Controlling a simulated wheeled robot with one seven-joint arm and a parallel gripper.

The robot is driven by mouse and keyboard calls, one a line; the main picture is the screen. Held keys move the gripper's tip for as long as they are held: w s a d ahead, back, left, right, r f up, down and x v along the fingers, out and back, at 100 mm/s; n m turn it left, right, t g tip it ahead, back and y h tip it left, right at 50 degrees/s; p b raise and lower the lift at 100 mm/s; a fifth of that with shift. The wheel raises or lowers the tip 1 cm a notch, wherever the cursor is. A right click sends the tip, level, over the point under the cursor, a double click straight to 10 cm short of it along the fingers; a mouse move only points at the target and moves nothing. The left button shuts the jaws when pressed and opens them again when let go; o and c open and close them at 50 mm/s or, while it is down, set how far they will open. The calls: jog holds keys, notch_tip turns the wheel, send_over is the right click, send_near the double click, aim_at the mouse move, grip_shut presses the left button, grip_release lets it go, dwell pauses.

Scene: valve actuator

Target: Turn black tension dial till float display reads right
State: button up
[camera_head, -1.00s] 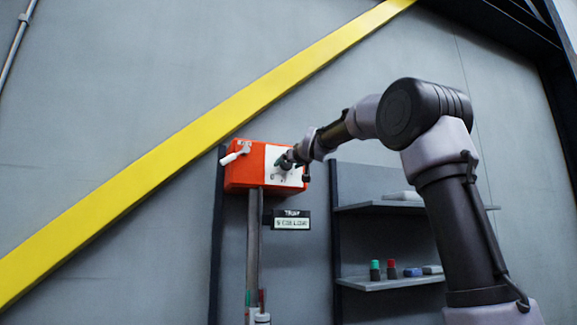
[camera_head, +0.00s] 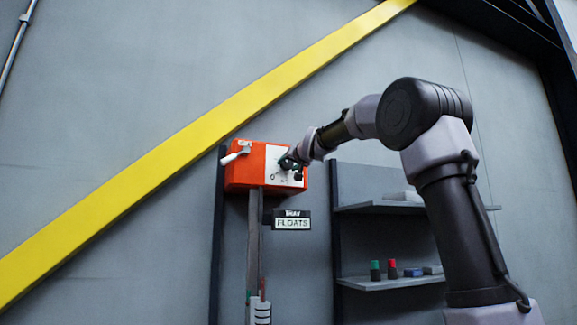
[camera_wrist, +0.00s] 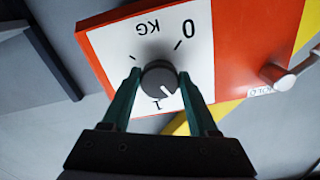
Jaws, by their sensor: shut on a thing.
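The black tension dial (camera_wrist: 159,76) sits on the white face plate (camera_wrist: 205,55) of an orange box (camera_head: 243,178). In the wrist view, its white pointer line angles toward the "1" mark, away from the "0". "KG" is printed on the plate. My gripper (camera_wrist: 158,79) is shut on the dial, one green finger on each side. In the head view, my gripper (camera_head: 289,163) is at the plate and hides most of the dial. The float display (camera_head: 291,224), below the box, reads "FLOATS".
A white lever (camera_head: 235,155) is on the box's left side; it also shows in the wrist view (camera_wrist: 286,82). A post (camera_head: 253,240) runs below the box. Shelves (camera_head: 385,282) at right hold small coloured items. A yellow beam (camera_head: 150,170) crosses the wall.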

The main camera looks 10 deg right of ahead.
jog(key=o, duration=1.4)
jog(key=v, duration=1.1)
jog(key=shift+w, duration=0.1)
jog(key=s+d+f+m+g, duration=0.1)
jog(key=s+d+f+g, duration=0.1)
jog(key=s+f, duration=0.8)
jog(key=s+d+f+g+h, duration=0.1)
jog(key=s+f+g, duration=0.4)
jog(key=s+f, duration=0.6)
jog(key=s+d+f+m+g, duration=0.1)
jog(key=s+d+f+g, duration=0.2)
jog(key=s+f, duration=0.7)
jog(key=shift+s+f+m+g+h, duration=0.15)
jog(key=shift+f+h, duration=0.05)
jog(key=shift+f, duration=1.5)
jog(key=shift+s+f+m+g+h, duration=0.15)
jog(key=shift+f+h, duration=0.05)
jog(key=shift+f, duration=1.55)
